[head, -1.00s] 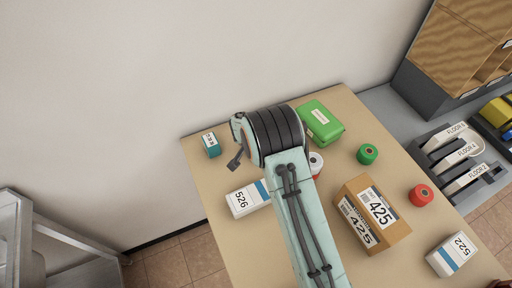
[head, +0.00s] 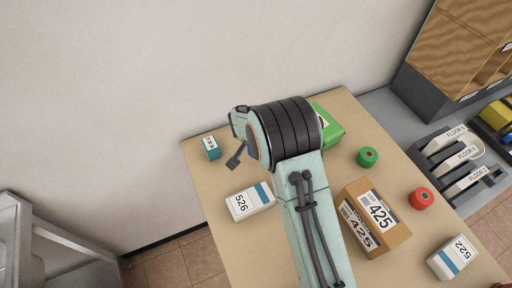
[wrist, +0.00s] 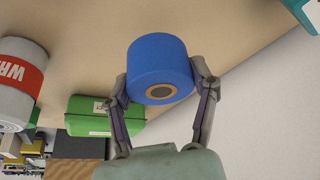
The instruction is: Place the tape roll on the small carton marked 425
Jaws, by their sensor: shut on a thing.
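The tape roll (wrist: 160,62) is blue with a brown core and a dark hole. In the wrist view my gripper (wrist: 159,78) is shut on it, one finger on each side. In the head view my arm hides most of the gripper; one dark finger (head: 236,157) and a sliver of blue show left of the wrist. The small carton marked 425 (head: 390,225) is a brown box with white labels, right of my arm. Its top is clear, and my gripper is well to its left and farther back.
A green box (head: 332,128), a green roll (head: 367,157) and a red roll (head: 421,198) are on the table. White boxes 526 (head: 250,202) and 522 (head: 452,258) flank the carton. A teal box (head: 211,148) stands far left. A white-and-red wrap roll (wrist: 17,85) shows in the wrist view.

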